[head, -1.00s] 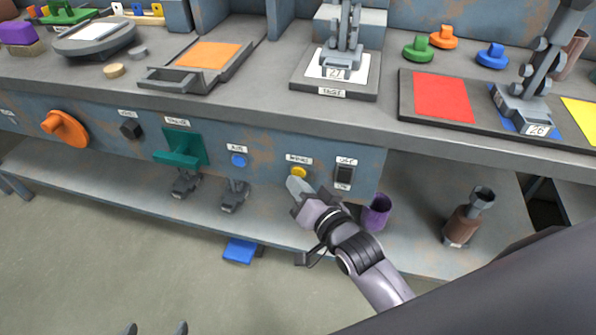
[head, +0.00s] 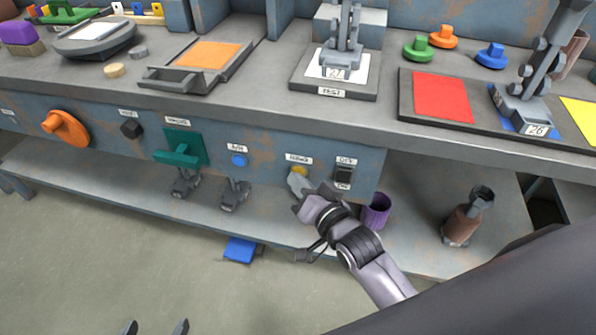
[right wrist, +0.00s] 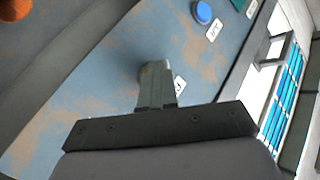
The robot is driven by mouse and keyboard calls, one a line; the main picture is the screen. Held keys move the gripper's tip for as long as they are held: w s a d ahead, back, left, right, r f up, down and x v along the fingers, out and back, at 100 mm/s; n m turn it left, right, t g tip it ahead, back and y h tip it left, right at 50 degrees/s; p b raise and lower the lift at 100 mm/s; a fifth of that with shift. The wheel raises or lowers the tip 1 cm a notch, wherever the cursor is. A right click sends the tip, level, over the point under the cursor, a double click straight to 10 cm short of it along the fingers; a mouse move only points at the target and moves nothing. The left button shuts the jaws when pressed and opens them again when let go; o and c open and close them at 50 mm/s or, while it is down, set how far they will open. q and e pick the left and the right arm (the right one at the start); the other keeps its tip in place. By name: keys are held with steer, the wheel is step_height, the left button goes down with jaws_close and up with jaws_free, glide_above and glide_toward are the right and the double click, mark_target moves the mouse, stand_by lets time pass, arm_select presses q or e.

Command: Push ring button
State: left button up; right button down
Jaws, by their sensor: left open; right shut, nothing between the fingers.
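A round yellow button (head: 299,171) sits on the blue front panel, under a small white label too blurred to read. My right gripper (head: 296,182) is shut and empty, with its tip over the lower part of the button. The tip is touching the button or very close; I cannot tell which. In the right wrist view the shut fingers (right wrist: 155,70) point at the panel and hide the button. My left gripper (head: 155,328) shows only its two fingertips at the bottom edge, apart and empty, far from the panel.
A blue button (head: 239,160) lies to the left of the yellow one, and a black rocker switch (head: 344,174) to its right. A green handle (head: 178,157) and an orange knob (head: 66,128) are further left. A purple cup (head: 376,211) stands on the lower shelf close to my right arm.

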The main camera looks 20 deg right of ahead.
steer(key=shift+s, duration=0.1)
steer(key=shift+s+a+p, duration=0.45)
steer(key=shift+s+p, duration=0.1)
steer(key=shift+s, duration=0.05)
